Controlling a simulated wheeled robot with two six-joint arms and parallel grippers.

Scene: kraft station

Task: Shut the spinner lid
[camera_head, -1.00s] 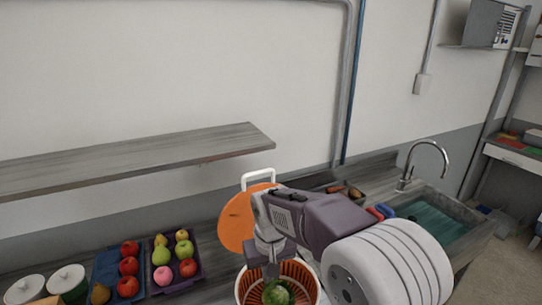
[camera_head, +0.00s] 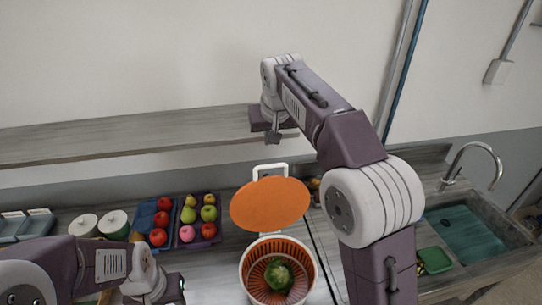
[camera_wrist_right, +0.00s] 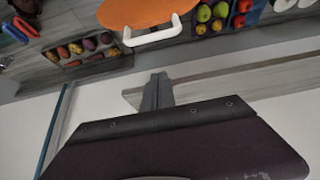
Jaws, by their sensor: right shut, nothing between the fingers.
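The salad spinner's orange lid (camera_head: 270,203) stands open, tilted up behind its bowl (camera_head: 247,268). A white handle (camera_head: 257,170) rises behind the lid. A green lettuce head (camera_head: 279,274) lies in the orange basket. My right gripper (camera_head: 273,136) is shut and empty, raised above and behind the lid, near the shelf, touching neither lid nor bowl. In the right wrist view the shut fingers (camera_wrist_right: 156,92) point toward the lid (camera_wrist_right: 135,12) and its handle (camera_wrist_right: 152,34), with a gap between. My left gripper (camera_head: 172,288) is low at the left, its fingers unclear.
Trays of fruit (camera_head: 211,234) and white lidded pots (camera_head: 114,222) stand left of the spinner. A shelf (camera_head: 140,134) runs along the wall near my right gripper. A sink (camera_head: 465,236) and a green container (camera_head: 435,261) are at the right.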

